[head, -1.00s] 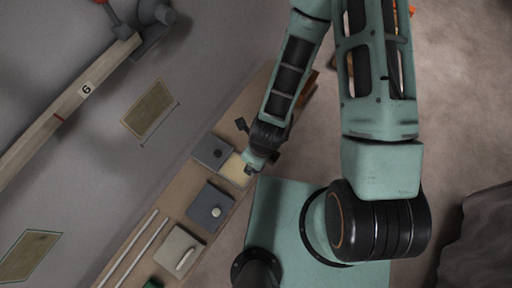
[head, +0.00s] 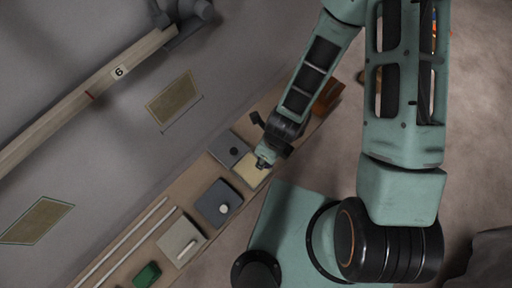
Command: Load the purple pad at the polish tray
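My gripper (head: 264,162) is over the upper right corner of a shallow tray with a cream-yellow surface (head: 250,177) on the long bench. A small dark bluish part shows at its tip. I cannot tell whether that is a pad or the fingertips, nor whether it touches the tray. Whether the fingers are open or shut is too small to see. No clearly purple pad shows, and no label names the polish tray.
Two pale rods (head: 121,243) and a green object (head: 147,274) lie at lower left.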

